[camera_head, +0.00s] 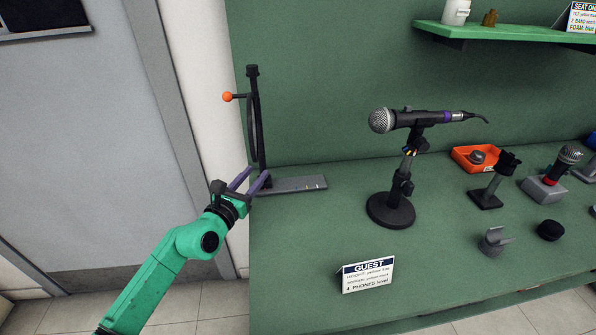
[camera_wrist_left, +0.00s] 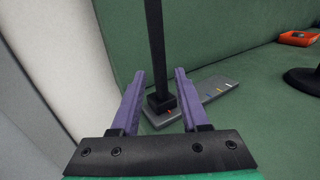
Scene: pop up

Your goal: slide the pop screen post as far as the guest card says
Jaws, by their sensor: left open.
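The pop screen post (camera_head: 261,140) stands upright at the left end of a grey rail (camera_head: 300,184) with small coloured marks. A round screen seen edge-on and an orange knob (camera_head: 228,97) are on it. In the left wrist view the post's black foot (camera_wrist_left: 160,103) sits on the rail (camera_wrist_left: 215,88), beside a red mark. My left gripper (camera_head: 254,178) is open, its purple fingers (camera_wrist_left: 157,88) on either side of the post's lower part; I cannot tell if they touch it. The guest card (camera_head: 368,275) stands at the table front; its lines mention height, a screen and phones, too small to read surely.
A microphone on a round-based stand (camera_head: 390,210) stands right of the rail. Farther right are an orange tray (camera_head: 462,163), a grey holder (camera_head: 494,241), a black puck (camera_head: 551,230) and another microphone (camera_head: 567,160). The table (camera_head: 300,235) is clear before the rail.

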